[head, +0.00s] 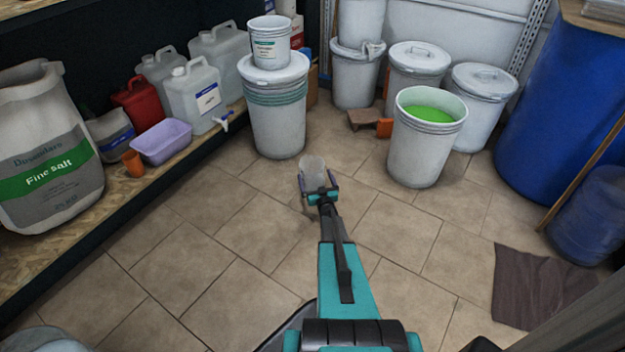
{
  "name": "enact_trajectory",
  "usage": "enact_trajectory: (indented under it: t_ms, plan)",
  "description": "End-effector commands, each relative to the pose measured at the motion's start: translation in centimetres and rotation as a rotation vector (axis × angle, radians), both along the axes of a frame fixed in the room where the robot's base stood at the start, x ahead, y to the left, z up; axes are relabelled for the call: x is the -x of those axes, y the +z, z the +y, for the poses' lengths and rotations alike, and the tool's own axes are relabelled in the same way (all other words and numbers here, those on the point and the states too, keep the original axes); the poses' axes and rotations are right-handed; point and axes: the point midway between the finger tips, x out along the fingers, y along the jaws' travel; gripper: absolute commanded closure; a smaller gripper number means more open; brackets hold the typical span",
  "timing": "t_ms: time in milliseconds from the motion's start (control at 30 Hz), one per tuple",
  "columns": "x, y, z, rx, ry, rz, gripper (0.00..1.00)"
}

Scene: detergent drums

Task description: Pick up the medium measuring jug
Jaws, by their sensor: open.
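A small translucent jug (312,166), which looks like the medium measuring jug, shows just beyond the tip of my arm. My gripper (318,184) is open, with a finger to each side of the jug's lower part in the picture. I cannot tell whether the fingers touch it, or whether it stands on the floor. The gripper hides the jug's base. No other measuring jug is clear to compare its size with.
A white drum (278,115) with a small bucket (269,45) on top stands behind left. An open bucket of green liquid (427,140) stands right. The shelf (75,225) at left holds canisters and a lilac tub (162,143). A dark mat (540,285) lies right; the middle floor is clear.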

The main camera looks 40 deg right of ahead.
Motion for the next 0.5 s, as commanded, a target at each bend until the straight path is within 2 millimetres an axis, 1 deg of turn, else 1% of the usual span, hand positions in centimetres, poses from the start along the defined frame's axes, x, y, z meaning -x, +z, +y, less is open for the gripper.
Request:
enact_trajectory:
  t_ms: [100, 500]
  plan:
    - [-0.55, -0.09, -0.32, -0.001, 0.0, 0.001, 0.0]
    - [-0.71, -0.08, -0.45, -0.001, 0.0, 0.001, 0.0]
